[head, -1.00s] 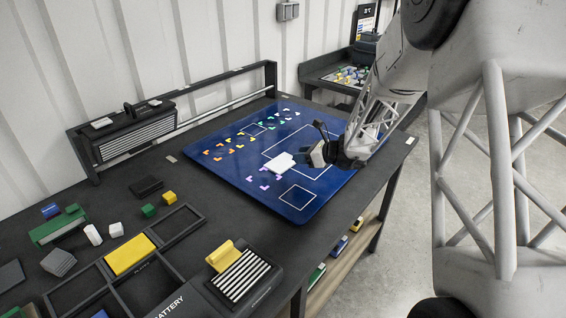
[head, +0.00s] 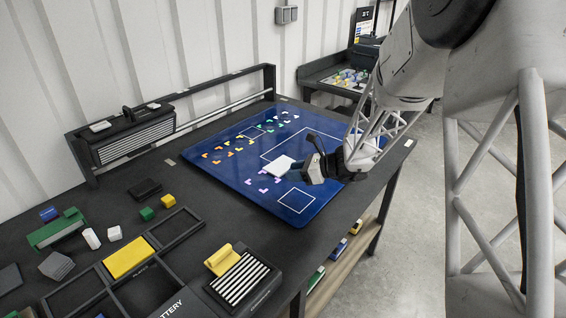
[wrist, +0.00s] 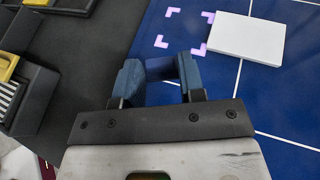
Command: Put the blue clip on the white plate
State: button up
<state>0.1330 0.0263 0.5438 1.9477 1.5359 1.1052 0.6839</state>
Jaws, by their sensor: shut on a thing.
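The white plate (head: 278,166) lies flat on the blue mat (head: 240,180), right of a group of purple corner marks. It also shows at the upper right of the wrist view (wrist: 246,38). My gripper (head: 304,172) is over the mat just right of the plate in the head view. In the wrist view my gripper (wrist: 159,72) is shut on the blue clip (wrist: 160,69), a dark blue piece between the fingers. The clip is left of and nearer than the plate there, apart from it in the picture. Its height above the mat is hard to tell.
The mat has white outlines and coloured corner marks. A black table holds a yellow block (head: 129,257) in a compartment tray, a striped black box (head: 243,280) and several small blocks at the left. A black rail stands at the back. The mat's front right is clear.

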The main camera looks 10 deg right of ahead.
send_over(286, 166)
jog(key=shift+f, duration=0.75)
jog(key=shift+f, duration=1.75)
jog(key=shift+f, duration=0.1)
jog(key=o, duration=0.9)
jog(key=v, duration=1.2)
jog(key=shift+s+a, duration=0.1)
